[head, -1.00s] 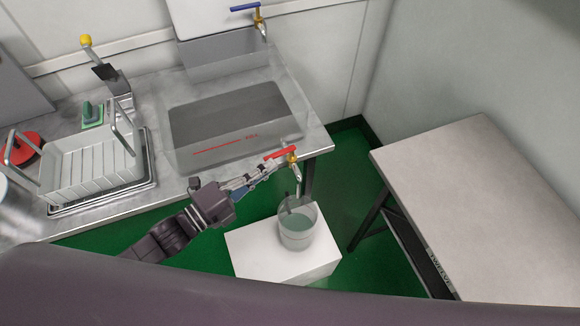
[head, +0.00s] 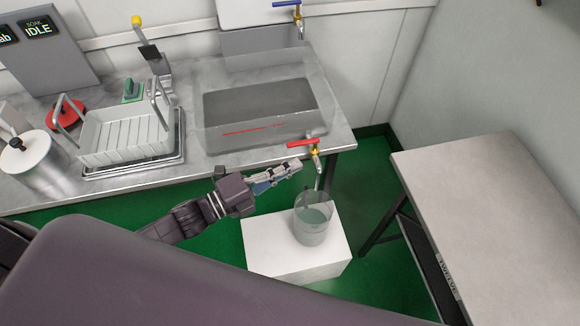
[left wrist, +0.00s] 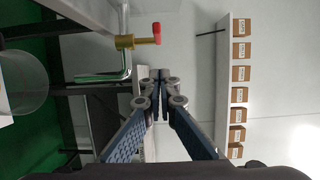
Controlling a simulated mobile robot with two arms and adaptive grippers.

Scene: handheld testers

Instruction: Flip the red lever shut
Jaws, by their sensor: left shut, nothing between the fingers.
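The red lever (head: 303,142) sits on a brass tap (head: 316,154) at the front right corner of the clear tank. In the head view it points left from the tap, crosswise to the downward spout. In the left wrist view the red lever (left wrist: 156,33) shows nearly end-on at the right of the brass body (left wrist: 125,42), with a silver bent spout (left wrist: 124,70). My left gripper (head: 298,165) is shut and empty, just below the lever and apart from it. Its closed fingertips (left wrist: 160,75) show in the wrist view. My right gripper is not in view.
A clear beaker (head: 312,226) with liquid stands on a white block (head: 270,250) under the spout. The clear tank (head: 215,135), a white rack (head: 125,140) and a lidded pot (head: 30,165) are on the counter. A grey table (head: 480,210) stands at right.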

